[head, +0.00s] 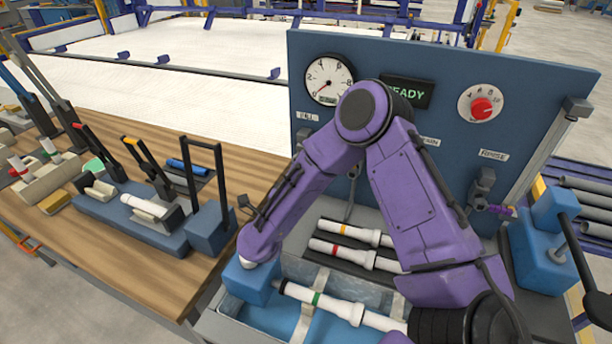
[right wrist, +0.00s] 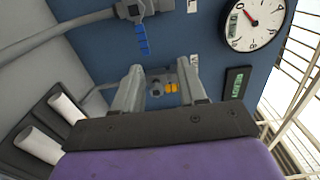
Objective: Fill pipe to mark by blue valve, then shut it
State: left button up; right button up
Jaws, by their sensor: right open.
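The blue valve (right wrist: 142,38) shows in the right wrist view, with a blue handle on a grey body at the top of the panel. My right gripper (right wrist: 160,70) is open and empty. Its two fingers point at the panel, and a yellow valve (right wrist: 170,88) appears between them; I cannot tell if they touch it. In the head view my purple right arm covers the panel's middle, and the gripper's jaws are hidden. A green-banded white pipe (head: 320,300) lies across the blue trough (head: 303,320). The round gauge (head: 328,79) has its red needle near 0. My left gripper is out of view.
The panel (head: 455,125) also bears a READY display (right wrist: 235,83) and a red knob (head: 482,108). A purple-handled valve (head: 495,209) sits at right. A yellow-banded pipe (head: 350,232) and a red-banded pipe (head: 345,253) lie behind the trough. The wooden bench (head: 120,240) holds fixtures.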

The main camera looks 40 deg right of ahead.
jog(key=w+d+f+p, duration=0.2)
jog(key=w+d, duration=0.3)
jog(key=d, duration=0.4)
jog(key=shift+d+f, duration=0.3)
jog(key=shift+f, duration=0.2)
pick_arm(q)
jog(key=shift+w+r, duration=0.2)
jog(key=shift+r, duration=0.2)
pick_arm(e)
grip_shut()
